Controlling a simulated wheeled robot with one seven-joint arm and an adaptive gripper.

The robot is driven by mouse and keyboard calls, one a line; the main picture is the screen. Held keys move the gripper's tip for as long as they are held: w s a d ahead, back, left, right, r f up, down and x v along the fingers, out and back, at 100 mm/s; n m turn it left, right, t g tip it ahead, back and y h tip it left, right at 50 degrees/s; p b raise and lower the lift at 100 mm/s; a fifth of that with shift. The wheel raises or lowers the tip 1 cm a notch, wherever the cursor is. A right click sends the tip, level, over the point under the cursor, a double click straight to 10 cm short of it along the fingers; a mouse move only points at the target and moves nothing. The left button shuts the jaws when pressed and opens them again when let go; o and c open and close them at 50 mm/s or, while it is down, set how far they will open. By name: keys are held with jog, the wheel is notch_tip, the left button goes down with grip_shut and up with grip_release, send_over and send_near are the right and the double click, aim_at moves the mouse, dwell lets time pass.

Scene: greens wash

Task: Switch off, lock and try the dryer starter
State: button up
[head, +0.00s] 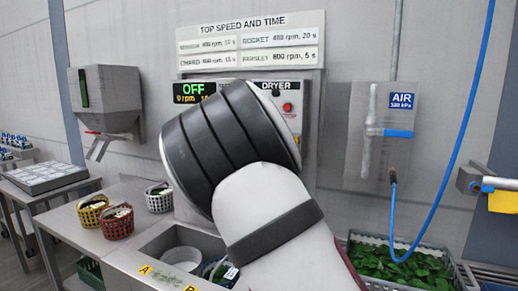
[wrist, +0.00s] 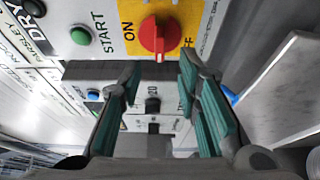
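In the wrist view a red rotary switch (wrist: 157,40) sits on a yellow plate (wrist: 133,12) between the words ON and OFF. Its handle stands roughly upright in the picture; I cannot tell which setting it is on. A green START button (wrist: 80,35) is left of it. My gripper (wrist: 158,82) is open, its teal-padded fingers apart with nothing between them, just below the switch in the picture. In the head view the dryer panel (head: 287,89) is partly hidden by my arm. Its display (head: 194,91) reads OFF and 0 rpm. I cannot make out a lock.
A lower box with a black knob (wrist: 153,105) and a blue button (wrist: 93,95) shows past my fingers. In the head view an air valve (head: 388,132) with a blue hose is at right, above a crate of greens (head: 400,285). Baskets (head: 117,224) stand on the left bench.

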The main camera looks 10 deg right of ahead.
jog(key=v, duration=0.5)
jog(key=shift+s+a, duration=0.1)
jog(key=shift+s, duration=0.25)
